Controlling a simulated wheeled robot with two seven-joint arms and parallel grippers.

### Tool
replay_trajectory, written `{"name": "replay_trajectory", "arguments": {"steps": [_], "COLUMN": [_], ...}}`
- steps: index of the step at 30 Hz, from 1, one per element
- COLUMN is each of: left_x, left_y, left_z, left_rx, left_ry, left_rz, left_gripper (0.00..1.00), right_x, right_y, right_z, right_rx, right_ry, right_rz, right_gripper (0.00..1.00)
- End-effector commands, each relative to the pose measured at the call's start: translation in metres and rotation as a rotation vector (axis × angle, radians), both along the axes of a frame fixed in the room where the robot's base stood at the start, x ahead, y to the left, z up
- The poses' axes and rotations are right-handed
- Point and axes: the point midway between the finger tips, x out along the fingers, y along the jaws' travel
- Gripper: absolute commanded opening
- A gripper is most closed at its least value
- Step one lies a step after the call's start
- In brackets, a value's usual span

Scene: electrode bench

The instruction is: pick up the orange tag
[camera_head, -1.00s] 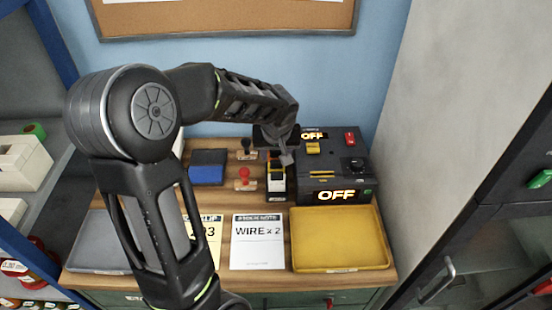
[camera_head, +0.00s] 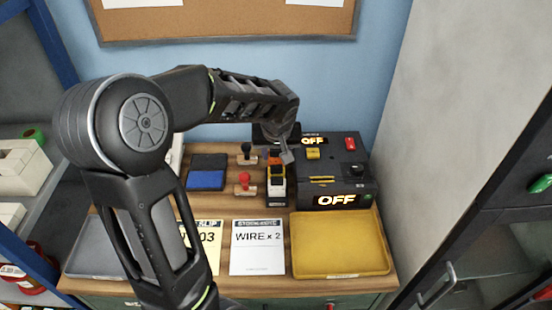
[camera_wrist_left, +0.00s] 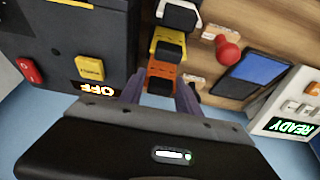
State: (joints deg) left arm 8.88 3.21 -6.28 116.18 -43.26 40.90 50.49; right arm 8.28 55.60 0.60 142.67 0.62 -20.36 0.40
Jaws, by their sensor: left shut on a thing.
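The orange tag (camera_wrist_left: 165,69) sits between my left gripper's fingers in the left wrist view, at the near end of a row with a yellow tag (camera_wrist_left: 168,48) and a white tag (camera_wrist_left: 177,17). A sliver of the orange tag (camera_head: 276,154) shows in the head view, behind the dark rack's yellow and white tags. My left gripper (camera_wrist_left: 159,90) is shut on the orange tag. It also shows in the head view (camera_head: 286,154) above the rack's back end. I cannot tell whether the tag is clear of the rack. My right gripper is out of view.
A black box (camera_head: 330,182) with lit OFF signs stands close right of the rack. Red and black stamps (camera_head: 245,185) and a blue pad (camera_head: 206,180) lie left. A yellow tray (camera_head: 340,245) and a WIRE x 2 card (camera_head: 257,248) are in front.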

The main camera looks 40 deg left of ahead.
Motion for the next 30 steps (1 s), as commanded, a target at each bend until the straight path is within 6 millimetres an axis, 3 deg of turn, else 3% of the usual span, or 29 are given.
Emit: {"name": "replay_trajectory", "arguments": {"steps": [6, 12, 30], "left_x": [0.001, 0.001, 0.000], "left_y": [0.000, 0.000, 0.000], "left_z": [0.043, 0.073, 0.080], "left_rx": [0.001, 0.000, 0.000], "left_ry": [-0.007, -0.005, -0.001], "left_rz": [0.000, -0.001, 0.000], "left_gripper": [0.02, 0.02, 0.02], "right_x": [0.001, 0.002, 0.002], "right_y": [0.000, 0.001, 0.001], "right_z": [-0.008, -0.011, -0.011], "right_rx": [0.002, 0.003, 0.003], "right_ry": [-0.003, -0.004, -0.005], "right_rz": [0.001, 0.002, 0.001], "right_gripper": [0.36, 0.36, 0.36]}}
